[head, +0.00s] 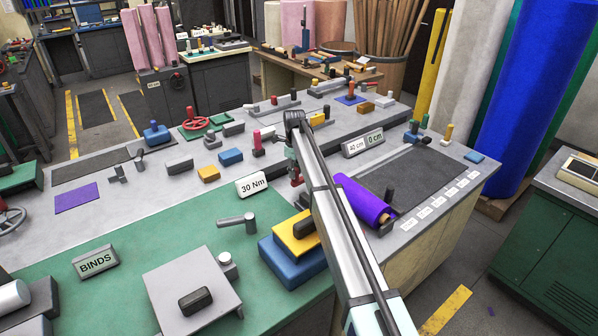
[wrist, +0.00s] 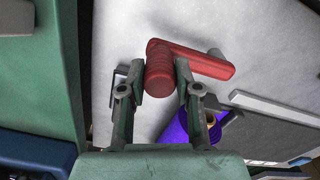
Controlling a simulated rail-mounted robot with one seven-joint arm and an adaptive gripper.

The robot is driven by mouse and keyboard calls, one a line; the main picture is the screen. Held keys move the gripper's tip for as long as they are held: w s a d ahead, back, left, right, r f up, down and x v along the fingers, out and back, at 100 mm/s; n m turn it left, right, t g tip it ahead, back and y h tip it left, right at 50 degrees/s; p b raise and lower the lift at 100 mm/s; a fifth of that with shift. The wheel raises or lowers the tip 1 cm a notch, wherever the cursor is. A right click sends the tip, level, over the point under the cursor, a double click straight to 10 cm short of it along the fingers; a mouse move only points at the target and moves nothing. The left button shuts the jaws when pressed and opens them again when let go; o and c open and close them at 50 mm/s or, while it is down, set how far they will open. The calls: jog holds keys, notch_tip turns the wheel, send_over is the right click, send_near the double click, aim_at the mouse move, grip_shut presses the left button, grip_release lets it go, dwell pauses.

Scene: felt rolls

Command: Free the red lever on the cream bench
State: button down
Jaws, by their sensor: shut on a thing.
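The red lever (wrist: 208,62) shows in the wrist view, with a thick round grip (wrist: 159,78) at its left end and an arm running right. My gripper (wrist: 160,80) has one finger on each side of the grip and is shut on it. In the head view, my gripper (head: 293,160) points down over the middle of the grey-topped bench with the cream side (head: 425,268). Only a small red part of the lever (head: 297,181) shows there; my arm hides much of the area. The lever's pivot is not clearly seen.
A purple roll (head: 362,201) lies to the right of my arm. Yellow and blue blocks (head: 292,262) stand close on its left. A "30 Nm" sign (head: 252,184) and a grey lever (head: 237,221) are nearby. A dark flat panel (head: 425,170) lies at right.

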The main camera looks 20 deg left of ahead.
jog(key=shift+w+a, duration=0.15)
jog(key=shift+a, duration=0.05)
jog(key=c, duration=0.8)
grip_release()
jog(key=shift+r, duration=0.1)
notch_tip(320, 180, up, 12)
jog(key=shift+f, duration=0.1)
jog(key=shift+d, duration=0.15)
